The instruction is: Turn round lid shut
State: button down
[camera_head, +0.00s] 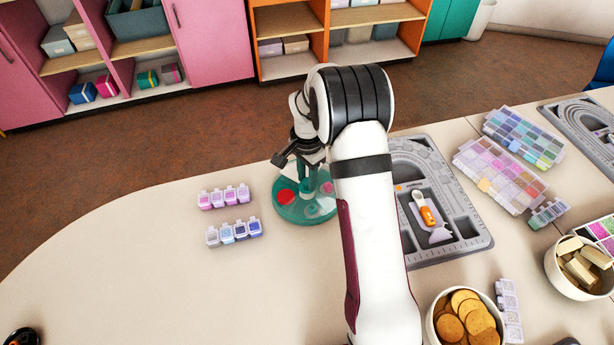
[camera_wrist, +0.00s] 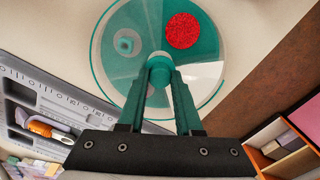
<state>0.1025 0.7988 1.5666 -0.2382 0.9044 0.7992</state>
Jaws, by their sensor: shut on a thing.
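The round container (camera_head: 290,213) stands on the table, left of my arm in the head view. It has a teal and clear round lid (camera_wrist: 118,22) with a teal knob (camera_wrist: 160,68) at its centre. Red beads (camera_wrist: 183,31) show through the lid, with a grey patch beside them. My gripper (camera_wrist: 160,78) is above the lid, its two teal fingers shut on the knob. I cannot tell how far the lid is turned.
Two rows of small bead jars (camera_head: 233,232) stand left of the container. A grey bead board (camera_head: 470,240) with an orange-handled tool (camera_head: 428,216) lies to the right. Bead boxes (camera_head: 500,177), a cookie bowl (camera_head: 433,312) and another bowl stand farther right. The table's left is mostly clear.

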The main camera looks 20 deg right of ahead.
aim_at(307, 181)
jog(key=m, duration=1.3)
jog(key=shift+m, duration=0.3)
dwell(0.5)
jog(key=c, duration=0.6)
grip_release()
jog(key=shift+r, duration=0.1)
notch_tip(307, 181, up, 16)
jog(key=shift+f, duration=0.2)
